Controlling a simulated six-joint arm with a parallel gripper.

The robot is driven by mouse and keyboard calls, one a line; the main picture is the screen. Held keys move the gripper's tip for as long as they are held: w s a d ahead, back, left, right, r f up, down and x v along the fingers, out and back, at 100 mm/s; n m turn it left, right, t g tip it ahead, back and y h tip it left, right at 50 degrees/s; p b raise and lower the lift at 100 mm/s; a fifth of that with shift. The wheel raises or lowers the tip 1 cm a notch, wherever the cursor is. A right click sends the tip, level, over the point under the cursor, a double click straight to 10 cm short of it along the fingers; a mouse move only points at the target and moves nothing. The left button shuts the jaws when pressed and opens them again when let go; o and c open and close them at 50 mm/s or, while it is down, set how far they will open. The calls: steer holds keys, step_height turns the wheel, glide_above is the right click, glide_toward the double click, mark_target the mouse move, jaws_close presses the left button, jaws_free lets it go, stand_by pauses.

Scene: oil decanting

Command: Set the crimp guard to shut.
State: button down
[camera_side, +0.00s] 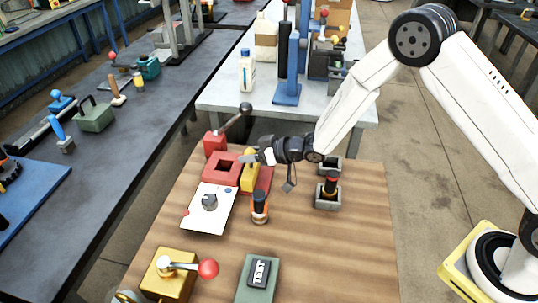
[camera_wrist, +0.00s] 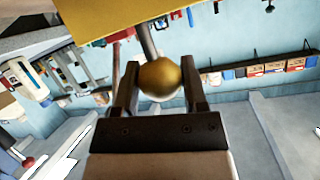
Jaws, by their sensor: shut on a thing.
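The crimp guard looks to be the yellow piece (camera_side: 249,174) at the right side of the red crimping device (camera_side: 222,168). In the side view it stands upright beside the square opening; I cannot tell its exact setting. In the wrist view a yellow panel (camera_wrist: 100,22) carries a stem with a gold ball knob (camera_wrist: 160,78). My gripper (camera_wrist: 161,72) is shut on this knob, one finger on each side. In the side view my gripper (camera_side: 259,157) reaches in from the right and partly hides the guard and knob.
A lever with a dark ball (camera_side: 245,108) rises behind the device. A white panel with a grey dial (camera_side: 209,202) lies in front. An orange-and-black bottle (camera_side: 260,207) stands close by, and grey holders (camera_side: 328,203) stand right. Bare wood lies at the front right.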

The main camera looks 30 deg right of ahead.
steer(key=shift+w+a+r, duration=0.15)
steer(key=shift+c, duration=0.7)
jaws_free()
steer(key=v, duration=0.7)
steer(key=shift+s+d, duration=0.3)
steer(key=shift+r, duration=0.1)
steer(key=shift+r, duration=0.1)
